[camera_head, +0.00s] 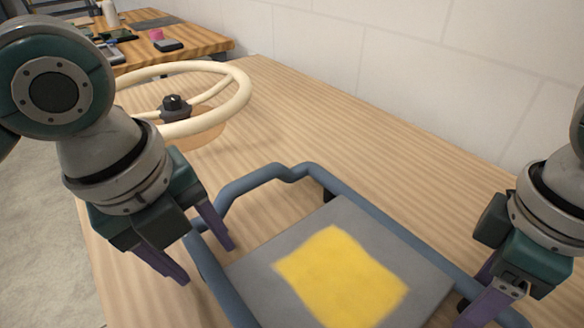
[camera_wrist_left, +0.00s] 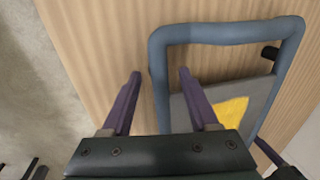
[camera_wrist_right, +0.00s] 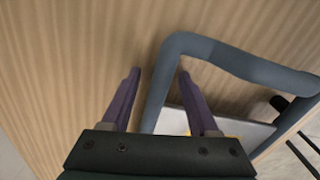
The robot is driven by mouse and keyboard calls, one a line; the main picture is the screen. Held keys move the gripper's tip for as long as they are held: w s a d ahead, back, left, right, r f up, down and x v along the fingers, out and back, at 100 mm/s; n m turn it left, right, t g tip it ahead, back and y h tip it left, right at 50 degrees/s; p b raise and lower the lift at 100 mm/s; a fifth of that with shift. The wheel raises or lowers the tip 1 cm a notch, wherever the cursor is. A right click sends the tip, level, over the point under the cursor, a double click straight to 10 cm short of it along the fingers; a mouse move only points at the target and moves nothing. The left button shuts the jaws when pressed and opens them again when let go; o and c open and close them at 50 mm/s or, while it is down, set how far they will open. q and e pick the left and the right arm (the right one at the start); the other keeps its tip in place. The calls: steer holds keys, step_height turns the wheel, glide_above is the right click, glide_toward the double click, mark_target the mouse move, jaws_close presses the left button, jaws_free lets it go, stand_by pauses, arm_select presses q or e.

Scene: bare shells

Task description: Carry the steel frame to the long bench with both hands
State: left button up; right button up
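The steel frame (camera_head: 292,172) is a blue-grey tube loop around a grey panel with a yellow patch. It lies on a wooden bench top. My left gripper (camera_head: 207,265) is open, with its purple fingers on either side of the frame's left tube; the left wrist view shows the tube (camera_wrist_left: 158,85) between them. My right gripper (camera_head: 490,308) is at the frame's right side, partly cut off by the lower edge. The right wrist view shows its fingers open with the tube (camera_wrist_right: 158,88) between them. I cannot tell whether any finger touches the tube.
A cream steering wheel (camera_head: 240,95) with a black hub lies beyond the frame on the same bench top. A second wooden table (camera_head: 205,42) with small items stands behind at the left. A white block wall (camera_head: 420,70) bounds the right side. Bare wood lies between wheel and frame.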

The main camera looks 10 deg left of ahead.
steer(key=shift+r, duration=0.25)
arm_select(q)
step_height(320, 180, up, 12)
steer(key=s+a, duration=0.1)
steer(key=shift+s+a+f, duration=0.15)
steer(key=shift+s+a, duration=0.15)
steer(key=shift+s, duration=0.1)
arm_select(e)
step_height(320, 180, up, 12)
steer(key=shift+f, duration=0.2)
